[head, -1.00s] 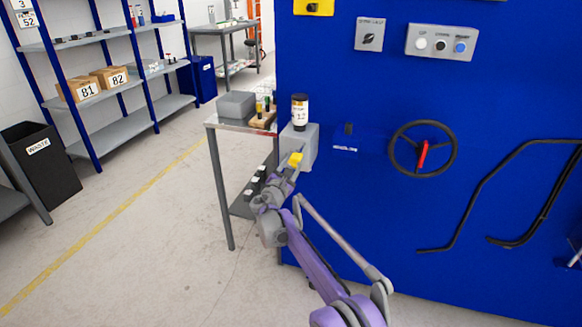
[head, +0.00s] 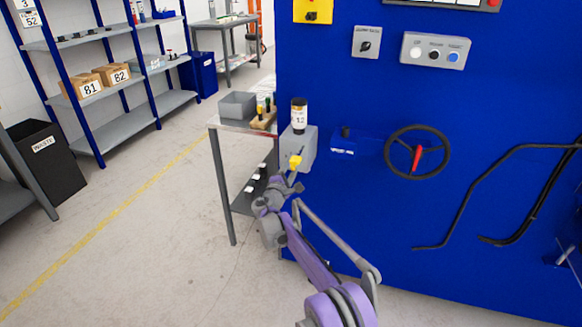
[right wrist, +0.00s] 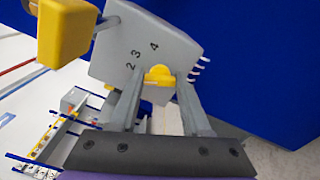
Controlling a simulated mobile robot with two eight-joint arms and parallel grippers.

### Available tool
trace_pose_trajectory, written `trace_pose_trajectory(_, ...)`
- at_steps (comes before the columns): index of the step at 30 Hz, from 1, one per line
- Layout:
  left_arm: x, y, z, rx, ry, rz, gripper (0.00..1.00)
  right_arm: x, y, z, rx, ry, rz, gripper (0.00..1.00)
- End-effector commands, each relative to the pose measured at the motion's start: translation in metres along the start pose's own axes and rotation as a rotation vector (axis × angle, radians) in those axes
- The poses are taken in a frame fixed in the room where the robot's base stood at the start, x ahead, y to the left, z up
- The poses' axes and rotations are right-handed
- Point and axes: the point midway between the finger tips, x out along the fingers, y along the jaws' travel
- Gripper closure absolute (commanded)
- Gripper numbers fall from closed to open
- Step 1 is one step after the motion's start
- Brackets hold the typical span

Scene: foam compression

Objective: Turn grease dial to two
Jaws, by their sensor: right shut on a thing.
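The grey grease box (head: 309,150) is on the blue machine's side, with a labelled bottle (head: 299,117) on top. In the right wrist view its face (right wrist: 124,28) shows the numbers 2, 3 and 4 around a yellow dial (right wrist: 158,72). My right gripper (right wrist: 159,88) is shut on this dial, one finger on each side. In the head view the right gripper (head: 292,178) is at the box's lower front, below a yellow piece (head: 295,162). The number the dial points at cannot be read with certainty. My left gripper is out of view.
A larger yellow block (right wrist: 65,32) stands close to the camera in the right wrist view. A steel table (head: 226,124) with a grey bin (head: 238,105) is left of the grease box. A black handwheel (head: 446,146) is on the blue panel (head: 370,210) to the right.

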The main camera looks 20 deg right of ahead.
Motion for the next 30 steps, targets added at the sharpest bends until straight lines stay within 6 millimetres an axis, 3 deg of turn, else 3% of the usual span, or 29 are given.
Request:
trace_pose_trajectory(18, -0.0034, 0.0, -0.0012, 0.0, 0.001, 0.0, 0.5, -0.0003, -0.0007, -0.0008, 0.049, 0.001, 0.0, 1.0)
trace_pose_trajectory(19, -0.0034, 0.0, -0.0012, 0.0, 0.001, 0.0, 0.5, -0.0003, -0.0007, -0.0008, 0.049, 0.001, 0.0, 0.49)
trace_pose_trajectory(24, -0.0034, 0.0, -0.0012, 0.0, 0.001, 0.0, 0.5, -0.0003, -0.0005, -0.0007, 0.049, 0.001, 0.0, 0.22)
trace_pose_trajectory(30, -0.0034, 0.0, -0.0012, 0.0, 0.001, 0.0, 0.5, -0.0001, -0.0004, -0.0004, 0.048, 0.0, 0.0, 0.22)
